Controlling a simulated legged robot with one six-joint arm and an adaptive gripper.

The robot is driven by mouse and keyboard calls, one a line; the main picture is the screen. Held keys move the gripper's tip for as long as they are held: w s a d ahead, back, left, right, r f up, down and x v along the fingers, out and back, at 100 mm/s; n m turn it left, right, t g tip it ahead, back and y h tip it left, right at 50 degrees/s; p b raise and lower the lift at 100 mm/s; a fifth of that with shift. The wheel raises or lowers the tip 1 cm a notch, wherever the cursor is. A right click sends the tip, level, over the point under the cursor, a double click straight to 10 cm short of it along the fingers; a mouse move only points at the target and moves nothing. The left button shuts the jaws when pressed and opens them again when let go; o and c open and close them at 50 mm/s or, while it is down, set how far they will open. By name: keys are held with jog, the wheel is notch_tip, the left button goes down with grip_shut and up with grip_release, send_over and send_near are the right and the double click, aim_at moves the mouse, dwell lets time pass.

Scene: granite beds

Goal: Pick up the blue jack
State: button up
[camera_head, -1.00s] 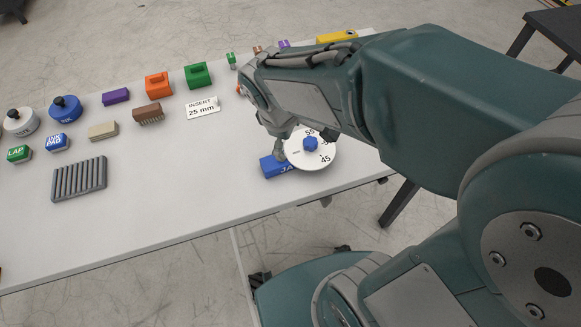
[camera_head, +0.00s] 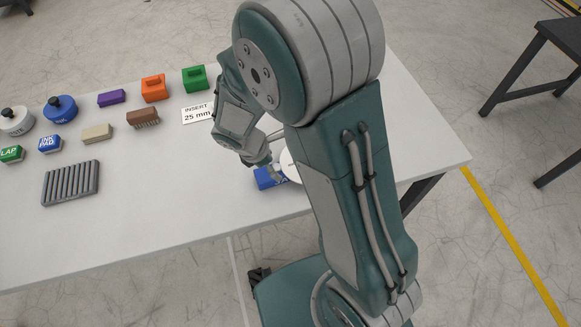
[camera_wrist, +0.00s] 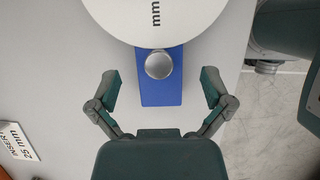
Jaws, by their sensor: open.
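My gripper (camera_wrist: 159,88) is open, with one finger on each side of the blue block and gaps on both sides. The fingers touch nothing visible. In the head view my gripper's tips are hard to make out.
A white "INSERT 25 mm" card (camera_head: 198,113) lies left of the jack. A grey ribbed rack (camera_head: 70,183), a brown brush (camera_head: 143,118), an orange block (camera_head: 154,88) and a green block (camera_head: 194,78) stand further left. The table's front edge is close to the jack.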

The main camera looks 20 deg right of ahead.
aim_at(277, 168)
jog(key=x, duration=0.4)
jog(key=shift+f, duration=0.25)
jog(key=shift+w+d+f, duration=0.1)
jog(key=shift+d+f, duration=0.05)
jog(key=shift+f, duration=0.15)
jog(key=shift+c, duration=0.3)
jog(key=c, duration=1.2)
